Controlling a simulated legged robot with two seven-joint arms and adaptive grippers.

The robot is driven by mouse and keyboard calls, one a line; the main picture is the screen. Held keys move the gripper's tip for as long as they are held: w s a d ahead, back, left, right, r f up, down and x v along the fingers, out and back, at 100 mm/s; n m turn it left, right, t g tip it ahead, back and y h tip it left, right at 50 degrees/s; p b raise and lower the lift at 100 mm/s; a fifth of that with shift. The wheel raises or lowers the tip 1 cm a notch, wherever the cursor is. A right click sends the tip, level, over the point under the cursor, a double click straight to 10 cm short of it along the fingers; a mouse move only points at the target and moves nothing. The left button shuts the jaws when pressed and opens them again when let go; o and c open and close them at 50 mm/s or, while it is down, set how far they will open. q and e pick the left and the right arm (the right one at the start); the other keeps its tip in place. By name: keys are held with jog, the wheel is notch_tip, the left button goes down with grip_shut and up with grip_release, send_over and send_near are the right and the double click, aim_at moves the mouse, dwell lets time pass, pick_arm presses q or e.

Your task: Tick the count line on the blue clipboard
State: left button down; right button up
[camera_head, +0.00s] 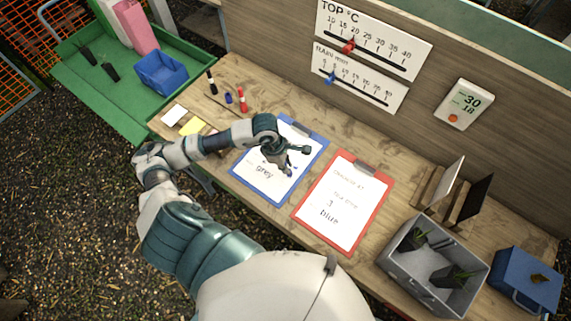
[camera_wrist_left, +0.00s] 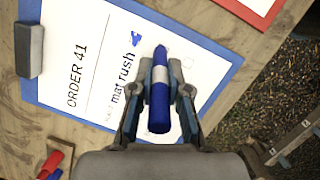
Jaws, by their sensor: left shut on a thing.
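The blue clipboard (camera_head: 303,174) lies on the wooden bench and carries a white sheet with handwriting. In the left wrist view the clipboard (camera_wrist_left: 190,32) shows "ORDER 41", more writing and a blue pen mark (camera_wrist_left: 136,38). My left gripper (camera_head: 287,162) is over the sheet and hides part of it. The left wrist view shows this gripper (camera_wrist_left: 159,90) shut on a blue marker (camera_wrist_left: 159,108) with a pale band. The marker's far end is over the paper; I cannot tell whether it touches. My right gripper is not in view.
A red clipboard (camera_head: 355,241) lies to the right. Black (camera_head: 211,83) and red (camera_head: 242,99) markers stand at the bench's back left. A grey crate (camera_head: 399,276) and a blue box (camera_head: 525,282) are at the right. Scale boards (camera_head: 372,45) hang on the back wall.

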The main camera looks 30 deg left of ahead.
pick_arm(q)
jog(key=shift+r, duration=0.15)
jog(key=shift+r+p, duration=0.6)
jog(key=shift+r, duration=0.75)
